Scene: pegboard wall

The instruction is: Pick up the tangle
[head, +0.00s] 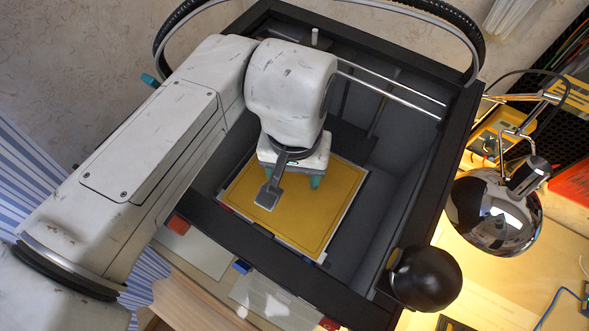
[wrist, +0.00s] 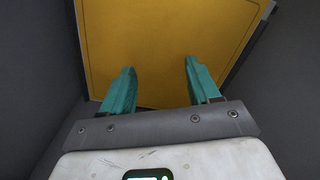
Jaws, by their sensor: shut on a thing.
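My gripper (head: 292,183) is inside a black-framed printer, over a yellow build plate (head: 318,208). In the wrist view its teal fingertips (wrist: 158,65) stand apart, pointing at the yellow plate (wrist: 165,35). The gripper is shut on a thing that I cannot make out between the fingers. No tangle can be told apart in either view. The visible part of the plate looks bare. My wrist and arm cover part of the printer in the head view.
The printer's dark frame (head: 412,228) and inner walls stand close around my gripper. Two metal rods (head: 392,90) cross the back right. A black ball (head: 425,278) is at the front right corner. A chrome lamp (head: 492,212) stands to the right.

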